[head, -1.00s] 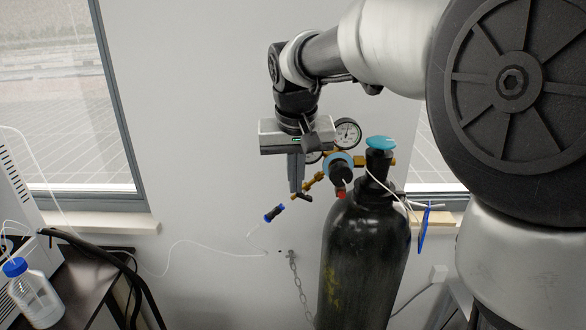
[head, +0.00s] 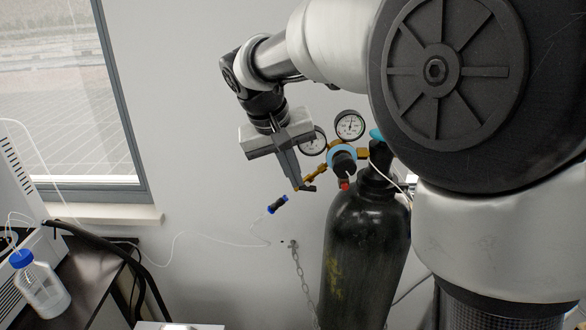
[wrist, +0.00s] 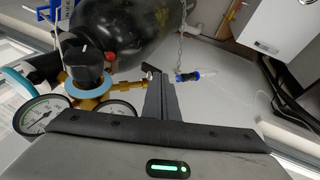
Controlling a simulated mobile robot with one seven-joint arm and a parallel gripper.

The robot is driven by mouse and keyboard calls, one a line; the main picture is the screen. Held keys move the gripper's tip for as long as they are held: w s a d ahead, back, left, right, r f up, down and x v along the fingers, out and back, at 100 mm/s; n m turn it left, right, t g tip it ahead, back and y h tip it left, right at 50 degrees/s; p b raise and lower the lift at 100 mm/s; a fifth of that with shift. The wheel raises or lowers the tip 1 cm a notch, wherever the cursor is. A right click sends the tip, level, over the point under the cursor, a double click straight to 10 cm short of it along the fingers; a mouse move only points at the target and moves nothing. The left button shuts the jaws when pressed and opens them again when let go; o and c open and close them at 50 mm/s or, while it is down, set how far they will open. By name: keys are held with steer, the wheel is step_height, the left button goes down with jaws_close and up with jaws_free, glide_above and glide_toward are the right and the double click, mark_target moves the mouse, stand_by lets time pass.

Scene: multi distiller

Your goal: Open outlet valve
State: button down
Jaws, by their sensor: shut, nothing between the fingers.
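The outlet valve's small dark handle (head: 309,188) sits at the lower left end of the brass regulator piping (head: 316,176), on top of the black gas cylinder (head: 365,245). My gripper (head: 298,187) is shut and empty. Its fingers point down and slightly right, with the tips right beside the handle's left side. In the wrist view, the fingertips (wrist: 158,76) reach up next to the dark handle (wrist: 149,68). I cannot tell whether they touch it. The regulator has a black knob with a blue ring (head: 343,160) and two gauges (head: 349,125).
A blue connector (head: 277,204) with a thin white tube hangs left of the valve. A chain (head: 298,268) is fixed to the wall behind. A bottle with a blue cap (head: 39,281) stands at the lower left. The wall area left of my gripper is clear.

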steer(key=shift+a+f+h, duration=0.1)
steer(key=shift+h, duration=0.2)
steer(key=shift+a+f+h, duration=0.2)
steer(key=shift+h, duration=0.4)
steer(key=shift+a+f+h, duration=0.2)
steer(key=shift+h, duration=0.4)
steer(key=shift+a+f+n+h, duration=0.1)
steer(key=shift+a+n+h, duration=0.05)
steer(key=shift+n+h, duration=0.2)
steer(key=shift+a+f+n+h+b, duration=0.15)
steer(key=shift+f+h+b, duration=0.2)
steer(key=shift+h, duration=0.55)
steer(key=shift+a+f+n+h+b, duration=0.15)
steer(key=shift+f+h+b, duration=0.15)
steer(key=shift+h, duration=0.55)
steer(key=shift+f, duration=0.35)
